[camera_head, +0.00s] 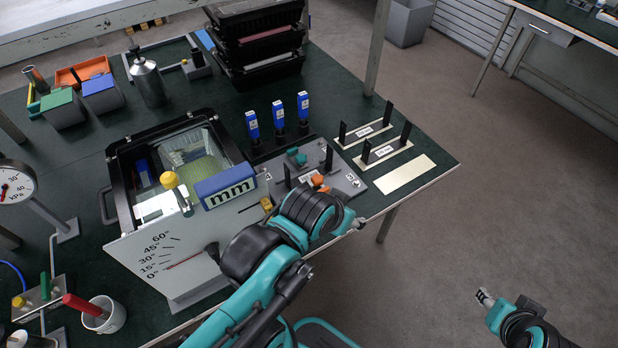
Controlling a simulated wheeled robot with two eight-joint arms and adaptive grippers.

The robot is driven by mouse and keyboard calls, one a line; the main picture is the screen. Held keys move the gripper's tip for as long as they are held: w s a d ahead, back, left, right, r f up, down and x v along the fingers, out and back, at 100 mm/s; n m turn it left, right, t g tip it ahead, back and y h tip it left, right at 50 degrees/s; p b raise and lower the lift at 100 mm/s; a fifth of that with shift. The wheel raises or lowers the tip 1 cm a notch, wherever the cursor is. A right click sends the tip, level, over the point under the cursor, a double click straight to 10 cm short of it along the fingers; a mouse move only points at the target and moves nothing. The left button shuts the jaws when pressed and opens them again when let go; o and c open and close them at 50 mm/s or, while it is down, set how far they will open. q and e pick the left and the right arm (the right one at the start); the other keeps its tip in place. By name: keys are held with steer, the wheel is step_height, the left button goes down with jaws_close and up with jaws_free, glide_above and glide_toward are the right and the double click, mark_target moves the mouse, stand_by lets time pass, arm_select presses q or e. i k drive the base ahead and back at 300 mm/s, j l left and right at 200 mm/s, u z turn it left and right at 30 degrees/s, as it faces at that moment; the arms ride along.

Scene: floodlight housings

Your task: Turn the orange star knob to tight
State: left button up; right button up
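The orange star knob (319,182) shows only in part, on the grey fixture plate (345,181) near the table's front right edge. The black and teal wrist of my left arm covers its near side. The fingers of my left gripper are hidden behind that wrist (312,211), so I cannot tell whether they touch the knob. The knob's marks cannot be read. My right gripper (485,297) is low at the right, off the table and far from the knob; its tip is small and its opening unclear.
A teal knob (296,157) and black upright posts stand on the same plate. Several blue-topped items (278,115) stand behind it. A box with an "mm" block (226,186) and an angle-scale panel (180,250) are to the left. Open floor lies right of the table.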

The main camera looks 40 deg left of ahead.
mark_target(318, 180)
steer(key=j+u, duration=0.1)
steer(key=u, duration=0.6)
steer(key=i+j+u, duration=0.1)
steer(key=u, duration=0.25)
